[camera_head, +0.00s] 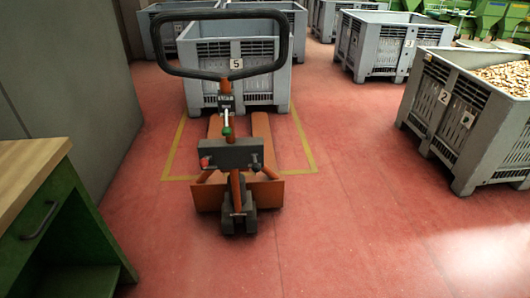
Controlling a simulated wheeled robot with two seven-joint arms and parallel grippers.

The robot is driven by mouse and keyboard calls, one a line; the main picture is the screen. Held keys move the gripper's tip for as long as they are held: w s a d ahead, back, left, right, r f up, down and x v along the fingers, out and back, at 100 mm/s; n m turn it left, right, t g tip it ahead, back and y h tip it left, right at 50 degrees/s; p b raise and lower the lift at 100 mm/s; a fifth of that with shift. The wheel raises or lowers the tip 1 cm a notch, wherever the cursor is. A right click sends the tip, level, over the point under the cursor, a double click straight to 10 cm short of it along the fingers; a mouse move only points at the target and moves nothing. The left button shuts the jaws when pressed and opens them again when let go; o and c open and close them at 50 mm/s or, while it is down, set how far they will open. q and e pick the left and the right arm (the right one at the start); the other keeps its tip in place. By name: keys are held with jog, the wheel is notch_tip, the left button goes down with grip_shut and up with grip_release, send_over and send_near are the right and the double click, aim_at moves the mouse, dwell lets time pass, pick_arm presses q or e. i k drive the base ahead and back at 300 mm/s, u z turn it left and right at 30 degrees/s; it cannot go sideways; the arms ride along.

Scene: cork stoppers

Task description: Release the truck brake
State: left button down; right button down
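An orange pallet truck (238,189) stands on the red floor in front of me, its forks pointing away toward a grey crate marked 5 (193,85). Its black loop handle (168,67) stands up toward me at the top of the tiller. A small green part (227,131) shows on the tiller. Neither of my grippers shows in this view.
A wooden-topped green cabinet (66,238) stands at the near left, by a grey wall panel (75,70). A crate marked 2 (436,107), filled with corks, stands at right. Other crates stand behind. Yellow tape (306,148) marks the floor around the forks. Floor at the front right is clear.

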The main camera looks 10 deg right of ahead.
aim_at(203, 163)
jog(key=z, duration=0.35)
jog(key=i, duration=1.1)
jog(key=u, duration=0.3)
